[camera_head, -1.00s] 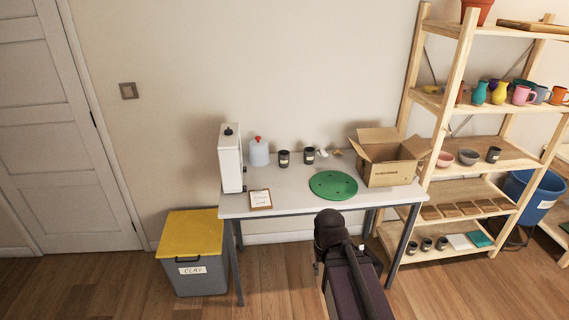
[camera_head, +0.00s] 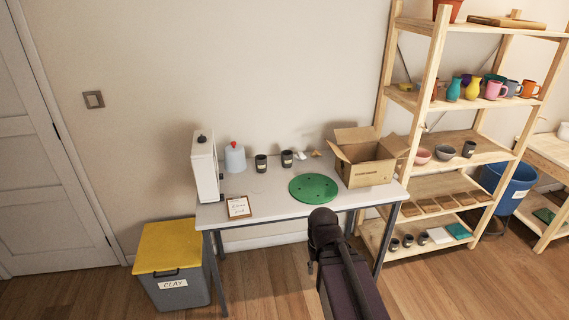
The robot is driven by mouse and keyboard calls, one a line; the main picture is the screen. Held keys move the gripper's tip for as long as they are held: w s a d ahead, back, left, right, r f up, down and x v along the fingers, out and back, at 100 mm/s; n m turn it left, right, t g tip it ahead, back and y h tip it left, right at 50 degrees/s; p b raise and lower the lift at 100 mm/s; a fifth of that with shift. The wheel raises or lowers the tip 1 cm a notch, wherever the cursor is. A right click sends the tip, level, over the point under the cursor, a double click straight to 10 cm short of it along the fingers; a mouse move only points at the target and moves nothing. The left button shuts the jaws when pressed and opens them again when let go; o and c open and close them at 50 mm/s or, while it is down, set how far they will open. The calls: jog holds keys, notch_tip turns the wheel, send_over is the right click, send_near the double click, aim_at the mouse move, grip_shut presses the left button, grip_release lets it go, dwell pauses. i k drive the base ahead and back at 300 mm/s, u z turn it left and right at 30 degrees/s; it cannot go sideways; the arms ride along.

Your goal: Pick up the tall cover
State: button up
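A tall white box-like thing (camera_head: 207,170) with a dark knob on top stands upright at the left end of the grey table (camera_head: 262,200). It looks the most like the tall cover, but I cannot tell for sure. My dark arm (camera_head: 345,275) rises from the bottom of the picture, in front of the table's near edge. Its links show, but my gripper's fingers do not. Nothing is seen touching the white thing.
The table also holds a white jug with a red cap (camera_head: 235,158), two dark cups (camera_head: 261,163), a framed card (camera_head: 239,207), a green disc (camera_head: 314,187) and an open cardboard box (camera_head: 368,165). A yellow-lidded clay bin (camera_head: 170,246) stands front left, a wooden shelf (camera_head: 440,100) right.

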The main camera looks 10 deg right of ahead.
aim_at(236, 161)
jog(key=z, duration=0.2)
jog(key=i, duration=0.9)
jog(key=u, duration=0.35)
